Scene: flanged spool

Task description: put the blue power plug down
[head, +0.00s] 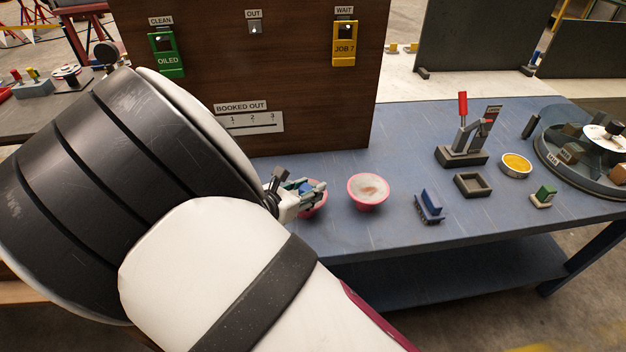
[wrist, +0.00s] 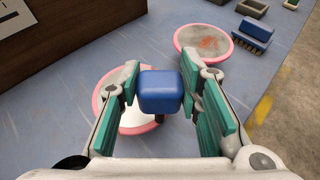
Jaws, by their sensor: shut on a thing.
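The blue power plug (wrist: 160,92) is a rounded blue block with a dark stub below it. My gripper (wrist: 161,76) is shut on it, with the green finger pads on its two sides. In the head view my gripper (head: 312,189) is at the left of the blue table, and only a bit of the plug (head: 305,187) shows between the fingers. A pink-rimmed bowl (wrist: 112,108) with a pale inside lies below the plug and partly behind it in the wrist view. I cannot tell how high the plug is above it.
A second pink-rimmed bowl (head: 368,191) with a reddish patch stands to the right. A blue brush-like block (head: 430,206), a grey tray (head: 475,185), a yellow-filled dish (head: 516,165) and a red-handled press (head: 463,140) stand farther right. A brown board (head: 290,80) rises behind. The front table strip is clear.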

